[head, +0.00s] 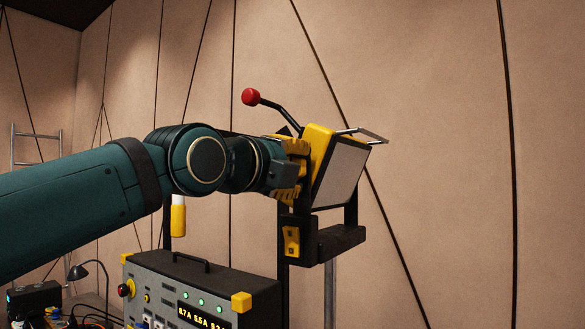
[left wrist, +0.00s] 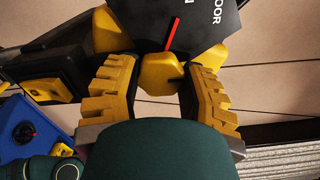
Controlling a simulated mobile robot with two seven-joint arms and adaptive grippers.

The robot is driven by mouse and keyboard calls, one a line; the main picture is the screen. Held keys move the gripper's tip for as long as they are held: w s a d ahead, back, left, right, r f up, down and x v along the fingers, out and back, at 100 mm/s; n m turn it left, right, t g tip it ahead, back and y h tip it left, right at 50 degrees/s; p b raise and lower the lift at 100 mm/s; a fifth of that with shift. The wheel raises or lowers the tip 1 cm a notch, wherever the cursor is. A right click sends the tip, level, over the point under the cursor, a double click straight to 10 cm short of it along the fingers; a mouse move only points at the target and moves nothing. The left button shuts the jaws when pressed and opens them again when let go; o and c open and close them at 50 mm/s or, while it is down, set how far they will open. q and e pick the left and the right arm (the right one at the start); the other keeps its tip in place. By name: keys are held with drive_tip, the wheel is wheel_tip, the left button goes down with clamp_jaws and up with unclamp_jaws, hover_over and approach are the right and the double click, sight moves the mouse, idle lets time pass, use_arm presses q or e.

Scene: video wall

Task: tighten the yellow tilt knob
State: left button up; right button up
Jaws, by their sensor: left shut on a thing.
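The yellow tilt knob (left wrist: 162,72) shows in the left wrist view between the two yellow fingers of my left gripper (left wrist: 160,85). The gripper is shut on the knob. Behind the knob is a black dial plate (left wrist: 204,32) with a red line and part of a word. In the head view my left gripper (head: 290,168) is at the left side of the tilted yellow lamp head (head: 319,142), and the knob is hidden there. The lamp head sits in a black yoke bracket (head: 342,239). My right gripper is in neither view.
A black lever with a red ball (head: 251,97) rises just above my wrist. A control box (head: 215,285) with lit digits and yellow corners stands below. A desk lamp (head: 90,267) and cables are at lower left. The wall right of the lamp head is clear.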

use_arm(q)
drive_tip(key=o, duration=1.2)
drive_tip(key=v, duration=1.2)
drive_tip(key=shift+w+f, duration=0.1)
